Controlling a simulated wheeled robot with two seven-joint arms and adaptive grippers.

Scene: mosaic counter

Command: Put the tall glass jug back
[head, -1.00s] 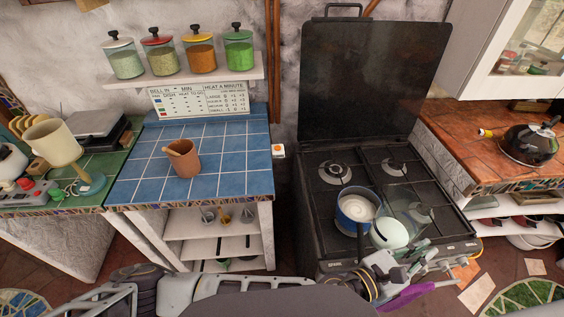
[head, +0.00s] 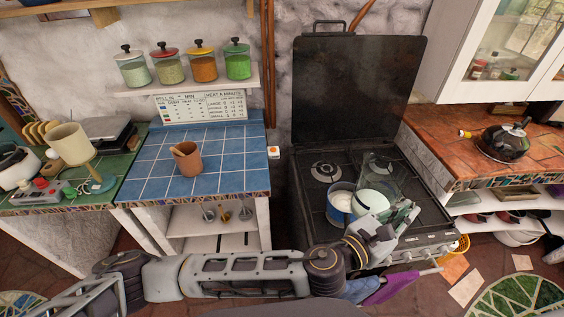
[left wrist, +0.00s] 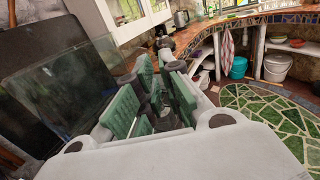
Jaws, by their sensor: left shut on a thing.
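My left gripper (head: 398,218) reaches over the front of the stove. It is shut on the tall glass jug (head: 382,172), a clear vessel that is hard to see against the black stove. The jug shows above the stove's right side, near its back; I cannot tell the gap below it. A pale mint round shape (head: 371,203) sits by the gripper; I cannot tell what it is. In the left wrist view the gripper's green pads (left wrist: 155,95) show, with a faint clear pane of glass (left wrist: 118,62) beside them. My right gripper is not in view.
A blue pan (head: 341,197) with pale contents stands on the black stove (head: 318,203), left of the jug. The raised lid (head: 355,90) stands behind. A brown cup (head: 187,160) stands on the blue tiled counter (head: 225,180), mostly clear. A kettle (head: 506,142) stands right.

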